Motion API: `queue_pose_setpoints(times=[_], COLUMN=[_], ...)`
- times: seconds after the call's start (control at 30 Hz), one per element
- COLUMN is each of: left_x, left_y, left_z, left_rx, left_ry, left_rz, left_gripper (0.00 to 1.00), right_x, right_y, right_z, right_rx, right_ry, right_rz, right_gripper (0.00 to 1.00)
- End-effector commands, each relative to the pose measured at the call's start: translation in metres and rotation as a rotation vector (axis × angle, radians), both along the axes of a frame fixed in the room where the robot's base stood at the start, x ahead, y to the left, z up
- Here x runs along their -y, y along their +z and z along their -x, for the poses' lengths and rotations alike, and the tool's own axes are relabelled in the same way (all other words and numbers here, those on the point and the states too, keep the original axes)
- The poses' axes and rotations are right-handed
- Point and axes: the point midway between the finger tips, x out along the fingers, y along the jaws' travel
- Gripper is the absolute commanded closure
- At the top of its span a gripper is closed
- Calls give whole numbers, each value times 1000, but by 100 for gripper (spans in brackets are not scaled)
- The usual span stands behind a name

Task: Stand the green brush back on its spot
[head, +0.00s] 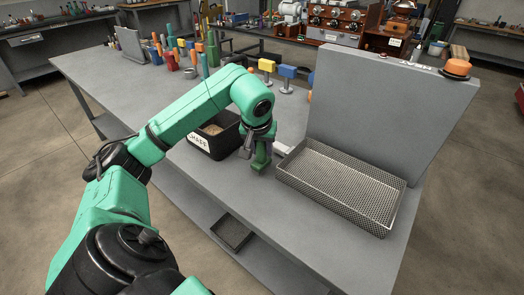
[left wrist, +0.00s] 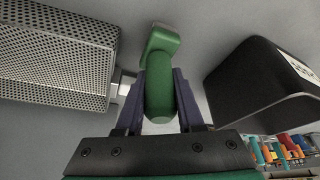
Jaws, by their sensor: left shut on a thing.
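The green brush (head: 261,158) is between the black chaff bin and the perforated tray, over the grey bench (head: 240,188). My left gripper (head: 262,137) is shut on its handle from above. In the left wrist view the green brush (left wrist: 160,84) lies between the two dark fingers of my left gripper (left wrist: 160,92), its wider head beyond the fingertips. I cannot tell whether the brush touches the bench. A small white piece (head: 281,147) lies beside the brush, by the tray; it also shows in the left wrist view (left wrist: 124,84). My right gripper is out of view.
The perforated metal tray (head: 288,186) stands right, before a grey upright panel (head: 375,105) with an orange knob (head: 457,68). The chaff bin (head: 226,146) is close on the left. Coloured tools (head: 170,60) stand at the back. The bench front is clear.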

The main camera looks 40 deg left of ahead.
Motion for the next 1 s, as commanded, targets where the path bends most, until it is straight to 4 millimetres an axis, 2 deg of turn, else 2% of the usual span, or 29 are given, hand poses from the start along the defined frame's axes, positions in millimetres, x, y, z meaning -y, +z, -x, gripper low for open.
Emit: queue_pose_setpoints(times=[0.23, 0.27, 0.3, 0.33, 0.73, 0.87, 1.0], left_x=[0, 0, 0, 0, 0, 3, 9], left_y=[-1, -2, -1, -1, 5, 24, 56], left_z=[0, 0, 0, 0, 0, 6, 17], left_rx=[1, 0, 0, 0, 2, 5, 7], left_ry=[1, 1, 1, 1, 1, 1, 0], left_rz=[0, 0, 0, 0, 0, -1, -1], left_gripper=[100, 60, 44, 33, 33, 33, 33], right_x=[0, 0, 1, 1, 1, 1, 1], right_y=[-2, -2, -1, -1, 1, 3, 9], right_z=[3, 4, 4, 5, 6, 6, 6], right_rx=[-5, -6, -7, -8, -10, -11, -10], right_ry=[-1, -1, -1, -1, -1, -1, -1], right_rz=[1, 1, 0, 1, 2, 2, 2], right_gripper=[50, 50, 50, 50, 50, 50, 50])
